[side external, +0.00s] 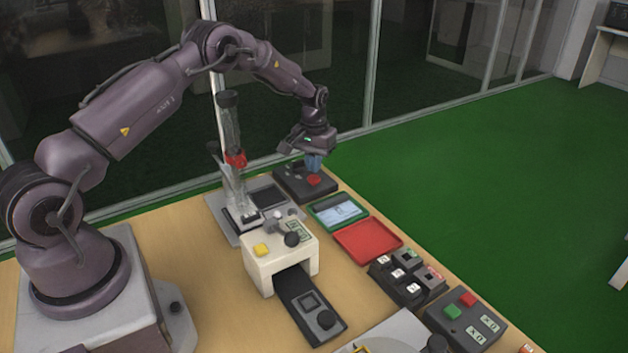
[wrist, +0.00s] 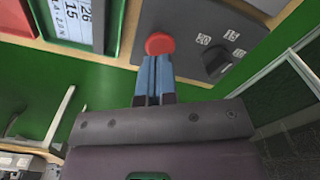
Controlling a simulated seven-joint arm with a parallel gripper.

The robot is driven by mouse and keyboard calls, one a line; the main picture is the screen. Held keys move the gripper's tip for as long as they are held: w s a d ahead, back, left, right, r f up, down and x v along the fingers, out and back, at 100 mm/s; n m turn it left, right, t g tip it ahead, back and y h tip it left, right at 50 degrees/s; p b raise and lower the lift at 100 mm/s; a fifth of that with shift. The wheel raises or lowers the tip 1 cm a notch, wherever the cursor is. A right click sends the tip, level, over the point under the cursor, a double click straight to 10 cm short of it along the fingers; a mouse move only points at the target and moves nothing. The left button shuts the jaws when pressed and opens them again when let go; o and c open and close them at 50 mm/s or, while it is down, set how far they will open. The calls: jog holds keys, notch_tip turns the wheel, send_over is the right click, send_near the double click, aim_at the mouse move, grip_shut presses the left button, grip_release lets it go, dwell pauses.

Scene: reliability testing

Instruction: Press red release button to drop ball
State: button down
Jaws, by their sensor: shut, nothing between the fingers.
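A red button (side external: 314,180) sits on a dark grey control box (side external: 292,192) at the far end of the table. In the wrist view the red button (wrist: 160,43) shows right at the tips of my gripper (wrist: 153,62). My gripper (side external: 314,168) points down over the box with its blue fingers shut and empty. I cannot tell whether the fingertips touch the button. A clear upright tube (side external: 229,130) with a red collar (side external: 235,159) stands left of the box on a grey base. I cannot make out a ball.
A black knob (wrist: 217,60) stands beside the button. A white machine with a yellow button (side external: 261,249), switch blocks (side external: 400,279) and a red-green button box (side external: 466,318) lie nearer.

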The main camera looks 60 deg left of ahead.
aim_at(314, 178)
jog(key=shift+f, duration=0.15)
jog(key=shift+f, duration=1.35)
dwell(0.9)
jog(key=shift+r, duration=3.55)
